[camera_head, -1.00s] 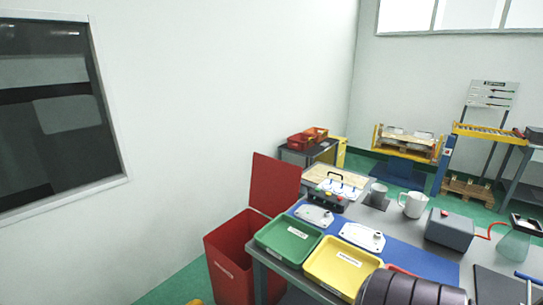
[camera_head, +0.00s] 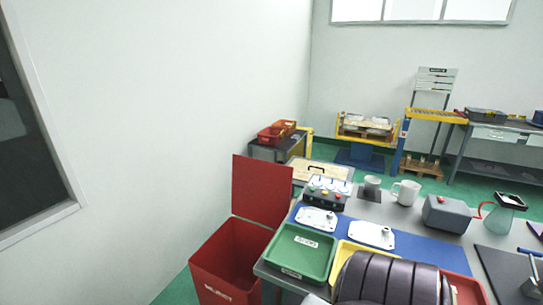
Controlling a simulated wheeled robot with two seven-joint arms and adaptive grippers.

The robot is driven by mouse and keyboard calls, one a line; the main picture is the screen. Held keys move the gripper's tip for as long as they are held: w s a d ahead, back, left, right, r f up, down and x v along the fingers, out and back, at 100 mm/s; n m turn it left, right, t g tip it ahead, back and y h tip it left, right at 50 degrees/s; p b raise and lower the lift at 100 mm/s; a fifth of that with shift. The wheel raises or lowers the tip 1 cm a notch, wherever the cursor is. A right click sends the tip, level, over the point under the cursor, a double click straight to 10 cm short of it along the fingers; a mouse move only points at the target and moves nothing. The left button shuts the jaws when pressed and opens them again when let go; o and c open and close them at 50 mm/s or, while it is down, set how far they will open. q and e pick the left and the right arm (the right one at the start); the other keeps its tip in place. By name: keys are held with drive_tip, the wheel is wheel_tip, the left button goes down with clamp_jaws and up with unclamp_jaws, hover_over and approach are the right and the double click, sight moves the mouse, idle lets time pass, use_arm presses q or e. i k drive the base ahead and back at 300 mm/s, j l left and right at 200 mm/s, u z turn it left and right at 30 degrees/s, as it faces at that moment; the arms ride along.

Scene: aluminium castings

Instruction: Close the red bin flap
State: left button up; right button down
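The red bin (camera_head: 212,272) stands on the floor at the lower middle-left, beside the left end of the workbench. Its red flap (camera_head: 262,188) stands upright at the back of the bin, so the bin is open and part of its inside shows. A white label is on the bin's front. The bin's bottom is cut off by the picture edge. Neither of my grippers is in view. A dark ribbed link of mine covers the front part of the bench at the bottom.
The workbench (camera_head: 345,205) holds a green tray (camera_head: 300,252), a yellow tray (camera_head: 345,255), white castings on a blue mat, a button box (camera_head: 325,193), mugs and a grey box (camera_head: 447,213). A plain wall borders the bin's left. Green floor shows left of the bin.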

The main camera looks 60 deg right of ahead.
sight(260, 189)
drive_tip(key=i+j+z, duration=0.1)
drive_tip(key=i+z, duration=0.25)
drive_tip(key=i+j+z, duration=0.55)
drive_tip(key=i+z, duration=0.15)
drive_tip(key=i, duration=0.15)
